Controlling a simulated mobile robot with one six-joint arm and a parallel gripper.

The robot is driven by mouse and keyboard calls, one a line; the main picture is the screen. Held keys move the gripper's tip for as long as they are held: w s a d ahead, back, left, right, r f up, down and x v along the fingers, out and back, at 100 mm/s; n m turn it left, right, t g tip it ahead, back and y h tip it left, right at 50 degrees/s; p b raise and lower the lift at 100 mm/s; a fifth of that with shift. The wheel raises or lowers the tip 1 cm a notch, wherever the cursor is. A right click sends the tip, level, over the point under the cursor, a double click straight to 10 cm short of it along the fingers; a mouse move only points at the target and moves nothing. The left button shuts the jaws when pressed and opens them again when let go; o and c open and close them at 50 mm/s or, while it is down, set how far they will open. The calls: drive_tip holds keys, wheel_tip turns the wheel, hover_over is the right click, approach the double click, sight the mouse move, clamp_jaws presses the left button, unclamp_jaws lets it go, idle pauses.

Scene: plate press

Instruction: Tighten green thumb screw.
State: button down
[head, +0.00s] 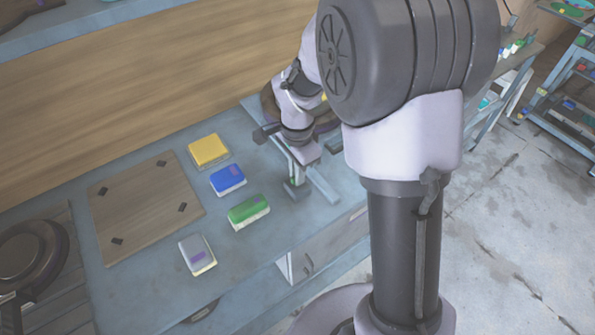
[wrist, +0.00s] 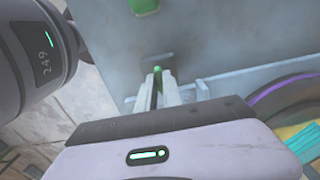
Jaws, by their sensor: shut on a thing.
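The green thumb screw (wrist: 157,71) shows as a small green tip between the fingertips of my gripper (wrist: 159,88) in the wrist view. My gripper is shut on it, and the fingers hide most of the screw. In the head view my gripper (head: 297,183) points down at a grey-blue metal fixture near the right end of the bench. The screw is too small there to make out clearly.
On the grey-blue bench (head: 150,290), yellow (head: 207,149), blue (head: 228,179), green (head: 249,208) and grey (head: 197,254) blocks stand left of my gripper. A wooden board (head: 143,215) lies further left. A round multicoloured thing (wrist: 301,125) is at right in the wrist view.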

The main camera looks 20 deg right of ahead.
drive_tip(key=c, duration=1.5)
unclamp_jaws()
wheel_tip(320, 180, up, 17)
drive_tip(key=p, duration=0.6)
drive_tip(key=shift+r+p, duration=0.2)
drive_tip(key=shift+p, duration=0.2)
drive_tip(key=s+a+r+n+t+y+b, duration=0.1)
drive_tip(key=s+a+n+t+b, duration=0.1)
drive_tip(key=s+n, duration=0.3)
drive_tip(key=s+a+r+n+t+y+b, duration=0.1)
drive_tip(key=s+n, duration=0.4)
drive_tip(key=s, duration=0.9)
drive_tip(key=a+r+t+b, duration=0.1)
drive_tip(key=t, duration=0.1)
drive_tip(key=shift+r+t, duration=0.3)
drive_tip(key=shift+t, duration=0.1)
